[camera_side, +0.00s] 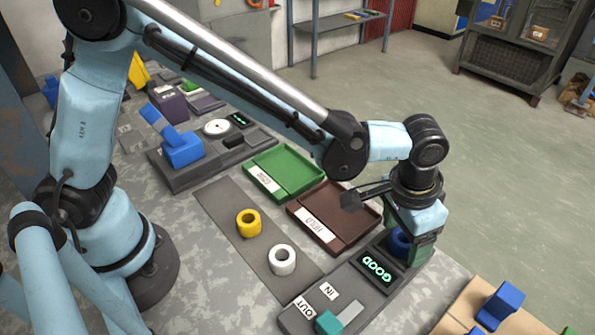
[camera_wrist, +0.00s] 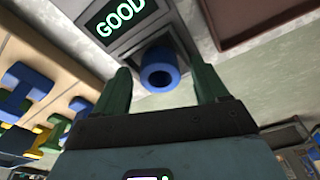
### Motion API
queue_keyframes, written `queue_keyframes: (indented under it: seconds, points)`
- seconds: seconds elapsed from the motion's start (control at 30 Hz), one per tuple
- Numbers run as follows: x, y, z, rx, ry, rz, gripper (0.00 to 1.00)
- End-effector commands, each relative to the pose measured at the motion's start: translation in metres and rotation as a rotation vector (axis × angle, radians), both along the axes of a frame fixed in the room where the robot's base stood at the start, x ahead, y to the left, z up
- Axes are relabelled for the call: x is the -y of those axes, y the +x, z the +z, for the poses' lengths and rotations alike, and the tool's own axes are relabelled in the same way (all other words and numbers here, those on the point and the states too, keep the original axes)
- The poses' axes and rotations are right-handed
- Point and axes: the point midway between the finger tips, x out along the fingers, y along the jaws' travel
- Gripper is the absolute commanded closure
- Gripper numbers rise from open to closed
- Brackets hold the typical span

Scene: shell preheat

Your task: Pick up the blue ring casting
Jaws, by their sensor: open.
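The blue ring casting (camera_wrist: 159,72) sits at the end of the grey tester, beside its lit GOOD display (camera_wrist: 119,17). In the side view the blue ring (camera_side: 400,243) is partly hidden behind my gripper and the display housing. My gripper (camera_wrist: 160,88) is open, with one green finger on each side of the ring in the wrist view. Gaps show between the fingers and the ring, so neither finger appears to touch it. In the side view my gripper (camera_side: 422,250) is low over the ring, pointing down.
The tester (camera_side: 296,318) carries IN and OUT labels and a teal block. A brown HOLD tray (camera_side: 345,232) and a green tray (camera_side: 290,168) lie behind it. Yellow (camera_side: 249,223) and white (camera_side: 282,260) rings stand on a dark strip. A board with blue pieces (camera_side: 455,318) is at front right.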

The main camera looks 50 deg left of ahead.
Motion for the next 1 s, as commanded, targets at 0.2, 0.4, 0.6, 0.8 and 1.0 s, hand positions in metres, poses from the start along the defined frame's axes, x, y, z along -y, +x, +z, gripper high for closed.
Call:
queue_keyframes:
  seconds: [0.2, 0.4, 0.6, 0.8, 1.0]
  points:
    - [0.000, 0.000, 0.000, 0.000, 0.000, 0.000, 0.36]
    - [0.000, 0.000, 0.000, 0.000, 0.000, 0.000, 0.67]
    - [0.000, 0.000, 0.000, 0.000, 0.000, 0.000, 0.89]
    - [0.000, 0.000, 0.001, 0.000, 0.000, 0.000, 0.89]
    - [0.000, 0.000, 0.011, 0.000, 0.000, 0.000, 0.89]
